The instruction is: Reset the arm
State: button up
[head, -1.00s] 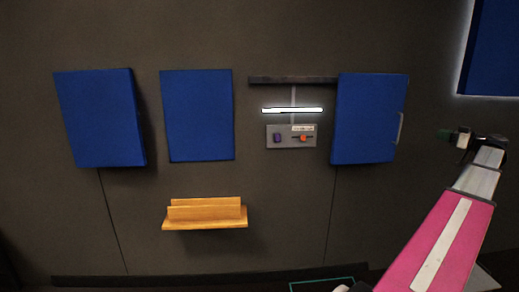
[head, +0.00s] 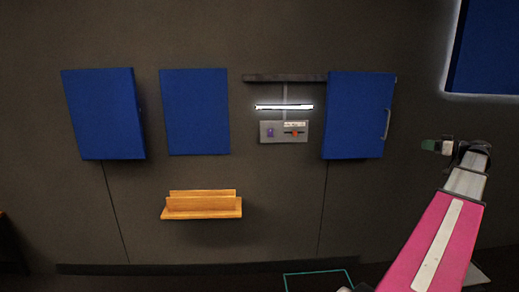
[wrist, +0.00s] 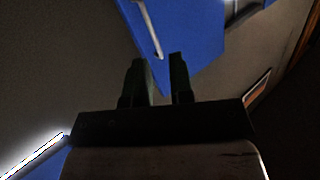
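My gripper (head: 432,145) is at the right of the head view, at the end of my pink and grey arm, in front of the dark wall and right of the blue cabinet with a handle (head: 354,116). In the wrist view my gripper (wrist: 162,76) shows two dark fingers with a gap between them and nothing held. The blue cabinet (wrist: 190,35) and its pale handle (wrist: 150,28) appear beyond the fingertips, apart from them.
A grey panel (head: 284,139) with a purple and a red control sits under a lit bar (head: 284,107). Blue panels (head: 195,112) and (head: 104,114) hang to the left. A wooden shelf (head: 202,213) juts out below. A green outline (head: 320,273) marks the floor.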

jog(key=w+a+f+m+g+h, duration=0.15)
jog(key=a+f+g, duration=0.25)
jog(key=a+f, duration=0.95)
jog(key=w+a+f+m+g+h, duration=0.1)
jog(key=a+f+m+g, duration=0.2)
jog(key=a+f, duration=1.05)
jog(key=s+a+f+g+h, duration=0.2)
jog(key=s+a+f, duration=0.2)
jog(key=a, duration=0.5)
jog(key=s+a+f+m+g+h, duration=0.1)
jog(key=s+a+f+g+h, duration=0.1)
jog(key=s+a+f, duration=0.3)
jog(key=s+a+f+g+h, duration=0.2)
jog(key=s+a, duration=0.5)
jog(key=a, duration=0.5)
notch_tip(320, 180, down, 2)
jog(key=shift+s+a+f+h, duration=0.3)
jog(key=shift+a+h, duration=0.1)
jog(key=shift+h, duration=0.45)
jog(key=shift+m, duration=0.25)
